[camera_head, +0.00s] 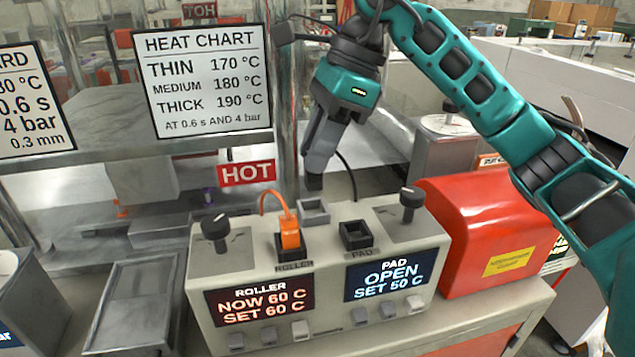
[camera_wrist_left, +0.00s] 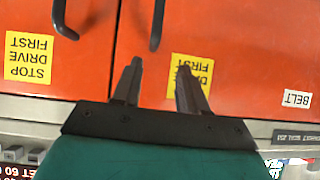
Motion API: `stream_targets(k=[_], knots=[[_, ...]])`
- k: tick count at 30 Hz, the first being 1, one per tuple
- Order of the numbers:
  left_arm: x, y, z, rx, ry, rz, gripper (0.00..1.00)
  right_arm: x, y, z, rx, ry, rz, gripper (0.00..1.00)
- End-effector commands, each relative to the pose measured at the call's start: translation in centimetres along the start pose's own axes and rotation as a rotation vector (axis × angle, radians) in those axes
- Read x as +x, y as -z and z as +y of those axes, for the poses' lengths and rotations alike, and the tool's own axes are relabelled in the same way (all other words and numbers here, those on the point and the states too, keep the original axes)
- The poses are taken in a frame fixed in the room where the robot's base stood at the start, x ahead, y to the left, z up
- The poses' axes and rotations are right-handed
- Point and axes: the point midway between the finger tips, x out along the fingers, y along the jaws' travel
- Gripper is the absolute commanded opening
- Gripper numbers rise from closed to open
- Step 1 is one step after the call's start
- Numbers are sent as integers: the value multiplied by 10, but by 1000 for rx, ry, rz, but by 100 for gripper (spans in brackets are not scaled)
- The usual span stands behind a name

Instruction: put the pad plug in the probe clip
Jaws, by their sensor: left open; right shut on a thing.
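My right gripper (camera_head: 318,158) points down above the back of the controller box and is shut on a dark plug (camera_head: 314,182), mostly hidden by the fingers. A black cord hangs beside it. Just below the plug is a small grey square holder (camera_head: 313,211), which looks like the probe clip; the plug appears above it, and the exact gap is hard to tell. The black PAD socket (camera_head: 356,235) is empty, and the PAD display (camera_head: 388,281) reads OPEN. My left gripper (camera_wrist_left: 158,85) is open and empty in the left wrist view, before orange-red doors.
An orange plug (camera_head: 290,232) sits in the ROLLER socket. Black knobs (camera_head: 215,228) (camera_head: 411,200) rise at both sides of the controller box (camera_head: 240,265). A red cover (camera_head: 490,225) stands at right. A HOT sign (camera_head: 247,173) hangs behind. The left wrist view shows dark door handles (camera_wrist_left: 158,25).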

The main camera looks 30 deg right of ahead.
Motion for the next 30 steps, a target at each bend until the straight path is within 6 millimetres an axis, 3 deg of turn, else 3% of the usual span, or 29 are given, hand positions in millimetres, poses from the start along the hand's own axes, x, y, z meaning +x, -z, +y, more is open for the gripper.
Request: stream_targets(k=[13,25,26,30], knots=[[1,-6,1,-1,-1,-5,43,45,19,0,1,-1,1,0],[3,-9,1,-1,-1,-5,43,52,21,0,-1,2,-1,0],[3,-9,1,-1,-1,-5,43,52,21,-1,-1,2,-1,27],[2,-8,1,-1,-1,-5,43,50,21,-1,-1,2,-1,41]])
